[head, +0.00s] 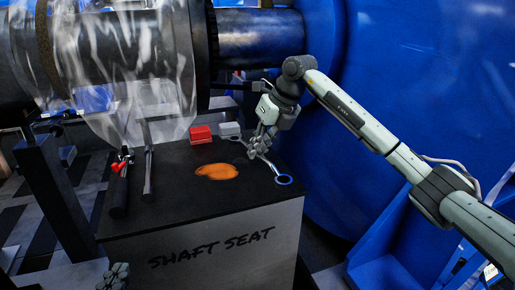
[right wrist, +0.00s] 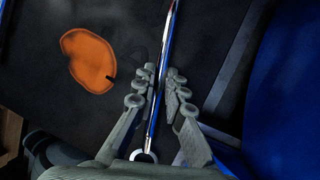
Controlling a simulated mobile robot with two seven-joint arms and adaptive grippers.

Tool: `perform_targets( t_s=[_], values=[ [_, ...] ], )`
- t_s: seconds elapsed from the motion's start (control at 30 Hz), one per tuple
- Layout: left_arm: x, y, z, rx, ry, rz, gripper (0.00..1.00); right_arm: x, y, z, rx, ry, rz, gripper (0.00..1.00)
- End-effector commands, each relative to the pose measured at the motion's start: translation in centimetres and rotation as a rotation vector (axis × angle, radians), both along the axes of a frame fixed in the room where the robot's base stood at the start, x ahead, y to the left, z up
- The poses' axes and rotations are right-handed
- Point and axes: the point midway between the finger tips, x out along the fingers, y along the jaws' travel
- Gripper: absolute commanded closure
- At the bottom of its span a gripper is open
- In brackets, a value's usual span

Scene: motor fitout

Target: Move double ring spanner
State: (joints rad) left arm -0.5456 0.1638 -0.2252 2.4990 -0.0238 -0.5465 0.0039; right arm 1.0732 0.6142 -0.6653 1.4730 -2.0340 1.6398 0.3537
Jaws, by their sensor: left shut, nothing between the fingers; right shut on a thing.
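The double ring spanner (head: 270,166) is a long shiny metal bar with a ring at its near end, at the right of the dark bench top. My right gripper (head: 256,151) is shut on its shaft from above. In the right wrist view the spanner (right wrist: 163,60) runs lengthwise between the fingers of my right gripper (right wrist: 163,78), with one ring near the palm. Its far end is out of that frame. I cannot tell whether the spanner touches the bench. My left gripper (head: 115,276) shows partly at the bottom left, shut and empty, apart from the bench top.
The bench top (head: 180,215) carries a red box (head: 201,134), a grey box (head: 229,129), a flat orange patch (head: 217,172) and two long-handled tools (head: 148,165) at the left. A plastic-wrapped shaft (head: 120,60) hangs over the back. A blue housing (head: 430,100) stands close at the right.

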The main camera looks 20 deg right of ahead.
Motion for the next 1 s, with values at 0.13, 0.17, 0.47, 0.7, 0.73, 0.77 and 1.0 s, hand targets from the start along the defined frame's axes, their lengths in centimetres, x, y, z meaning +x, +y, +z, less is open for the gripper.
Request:
perform_targets(
  t_s=[0.13,0.17,0.47,0.7,0.73,0.77,1.0],
  values=[
    [0.0,0.0,0.0,0.0,-0.001,0.0,1.0,0.0,0.0,0.1,0.0,-0.001,0.0,0.88],
    [0.0,0.0,0.0,0.0,-0.001,-0.001,1.0,0.0,0.0,0.1,0.0,-0.002,0.0,0.84],
    [0.0,-0.3,0.2,-0.004,-0.004,-0.006,1.0,0.0,0.0,0.0,-0.001,-0.001,-0.001,0.65],
    [0.1,-0.3,0.5,-0.005,-0.014,-0.006,1.0,-0.1,-0.2,0.6,0.0,-0.002,-0.001,0.65],
    [0.1,-0.3,0.5,-0.005,-0.013,-0.006,1.0,-0.2,-0.3,0.9,-0.001,-0.003,-0.001,0.65],
    [0.1,-0.3,0.5,-0.004,-0.012,-0.006,1.0,-0.3,-0.5,1.3,-0.001,-0.003,-0.001,0.65],
    [0.1,-0.3,0.4,-0.005,-0.01,-0.005,1.0,-1.9,-1.8,5.8,-0.002,-0.006,-0.001,0.65]
  ],
)
